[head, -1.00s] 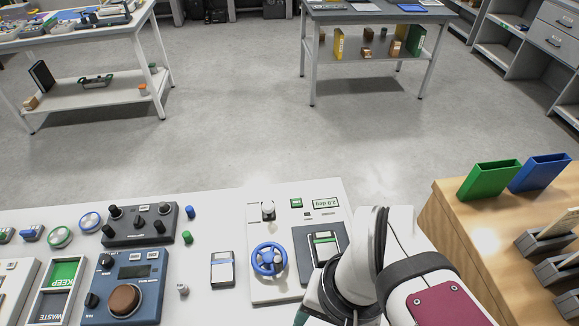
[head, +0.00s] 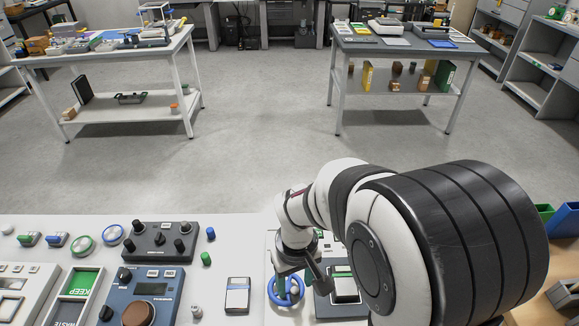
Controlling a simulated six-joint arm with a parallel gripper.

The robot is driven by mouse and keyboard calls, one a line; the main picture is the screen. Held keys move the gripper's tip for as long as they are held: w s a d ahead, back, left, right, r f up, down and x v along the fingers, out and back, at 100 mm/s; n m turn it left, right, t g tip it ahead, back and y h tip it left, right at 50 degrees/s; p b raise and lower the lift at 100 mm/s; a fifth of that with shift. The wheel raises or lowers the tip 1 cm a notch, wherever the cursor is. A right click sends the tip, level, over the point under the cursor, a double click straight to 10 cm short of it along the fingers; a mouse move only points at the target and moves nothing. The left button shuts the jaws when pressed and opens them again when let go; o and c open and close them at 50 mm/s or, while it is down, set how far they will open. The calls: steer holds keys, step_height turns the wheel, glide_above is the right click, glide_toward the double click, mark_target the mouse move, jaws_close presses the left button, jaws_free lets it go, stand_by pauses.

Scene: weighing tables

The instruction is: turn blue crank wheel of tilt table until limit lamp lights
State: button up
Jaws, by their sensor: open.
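The blue crank wheel (head: 285,303) lies on the white panel of the tilt table (head: 270,243), at the bottom middle of the head view. My gripper (head: 302,282) points down at the wheel's upper right part, and its dark finger hangs to the right of the wheel. It is open. I cannot tell whether a finger touches the wheel. My gripper covers part of the wheel's rim. The tilt plate (head: 345,287) shows partly to the right, behind my arm. My arm hides the display and most of the panel's upper part; I see no limit lamp.
Left of the panel lie a small white and grey box (head: 237,295), a metal weight (head: 196,311) and a blue weighing device (head: 140,290). A dark control box (head: 160,240) stands behind them. At the right, green and blue bins are partly hidden by my arm.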

mark_target(295, 290)
step_height(295, 290, down, 4)
steer(key=shift+f, duration=0.15)
steer(key=shift+c, duration=0.4)
jaws_close()
